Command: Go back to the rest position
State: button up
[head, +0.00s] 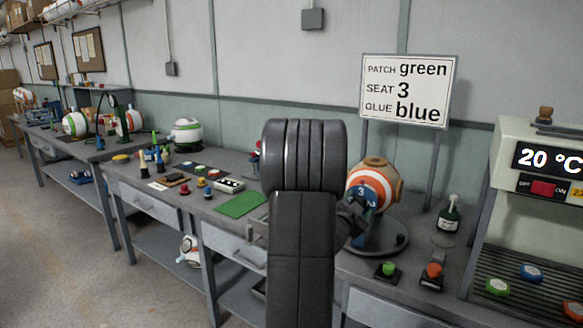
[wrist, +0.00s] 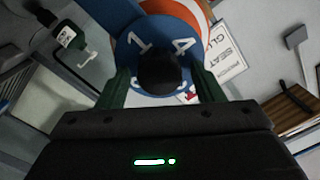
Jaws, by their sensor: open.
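My gripper shows in the wrist view (wrist: 161,77) with its two dark green fingers apart. A black knob (wrist: 159,73) on a blue numbered dial (wrist: 132,28) lies between or just beyond the fingers; I cannot tell if they touch it. In the head view my gripper (head: 352,218) is mostly hidden behind my dark arm, close to the orange and white striped ball (head: 384,179). The ball sits over a round grey base (head: 390,238), and its blue part (head: 362,192) shows a 3.
A sign (head: 408,91) reads patch green, seat 3, glue blue. Green (head: 388,270) and orange (head: 433,272) buttons are in front. A green mat (head: 241,205) lies left.

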jog(key=n+p, duration=0.2)
jog(key=p, duration=0.1)
jog(key=shift+r, duration=0.15)
jog(key=shift+a+n, duration=0.1)
jog(key=shift+n, duration=0.3)
